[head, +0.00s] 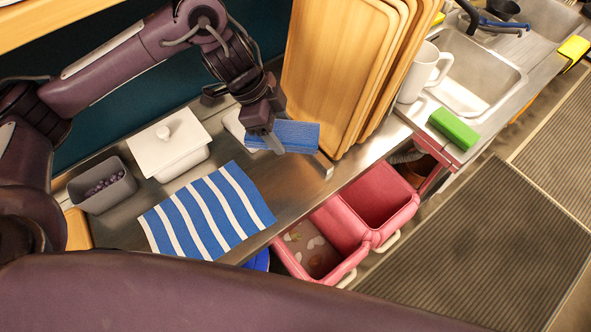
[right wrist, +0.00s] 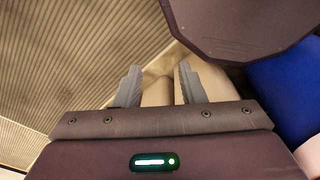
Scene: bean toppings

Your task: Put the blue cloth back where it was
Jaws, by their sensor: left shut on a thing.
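The plain blue cloth (head: 300,133), folded into a small rectangle, is in the head view at the counter's middle, left of the upright wooden boards. My left gripper (head: 273,143) is shut on its left part from above. A white object (head: 234,124), partly hidden by my gripper, sits just left of and behind the cloth. I cannot tell whether the cloth touches it or the counter. My right gripper (right wrist: 160,88) shows in the right wrist view with its two fingers apart and nothing between them.
A blue-and-white striped cloth (head: 207,212) lies flat on the counter. Left of it are a white lidded box (head: 178,162) and a grey bin (head: 103,200) of dark beans. Wooden boards (head: 335,75) stand to the right. Pink bins (head: 372,215) hang below the front edge.

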